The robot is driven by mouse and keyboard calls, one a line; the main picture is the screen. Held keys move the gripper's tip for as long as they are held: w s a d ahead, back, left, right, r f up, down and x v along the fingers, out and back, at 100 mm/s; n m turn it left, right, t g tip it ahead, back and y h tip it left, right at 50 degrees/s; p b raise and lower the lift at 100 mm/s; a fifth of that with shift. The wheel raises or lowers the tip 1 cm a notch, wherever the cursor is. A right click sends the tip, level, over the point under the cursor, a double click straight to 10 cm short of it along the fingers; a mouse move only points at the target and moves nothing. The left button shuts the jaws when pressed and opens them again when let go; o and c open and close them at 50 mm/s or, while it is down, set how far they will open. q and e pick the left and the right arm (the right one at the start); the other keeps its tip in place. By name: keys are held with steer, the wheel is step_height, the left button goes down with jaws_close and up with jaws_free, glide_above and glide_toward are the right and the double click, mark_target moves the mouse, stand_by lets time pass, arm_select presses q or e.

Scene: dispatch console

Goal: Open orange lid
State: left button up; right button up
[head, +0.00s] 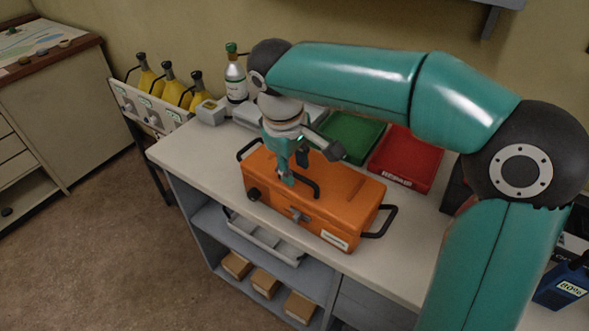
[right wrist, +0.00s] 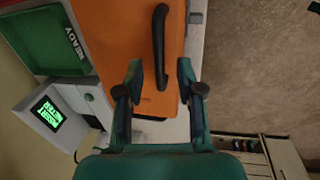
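An orange case (head: 340,205) with a closed orange lid stands on the white counter. Its lid carries a black handle (head: 303,183), and a latch (head: 298,215) shows on its front. My right gripper (head: 290,178) is over the left half of the lid, pointing down, close to the handle's left end. In the right wrist view its two fingers (right wrist: 160,80) are apart with nothing between them, and the black handle (right wrist: 160,45) lies just beyond the fingertips. Whether they touch the lid I cannot tell. My left gripper is not in view.
A green tray (head: 350,137) and a red tray (head: 408,160) lie behind the case. A white bottle (head: 236,82) and a small device (head: 211,111) stand at the counter's back left. Yellow bottles (head: 170,85) stand in a rack on the left. The counter (head: 195,150) left of the case is clear.

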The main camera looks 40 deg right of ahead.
steer(key=shift+d+f, duration=0.1)
steer(key=shift+f, duration=0.35)
jaws_close()
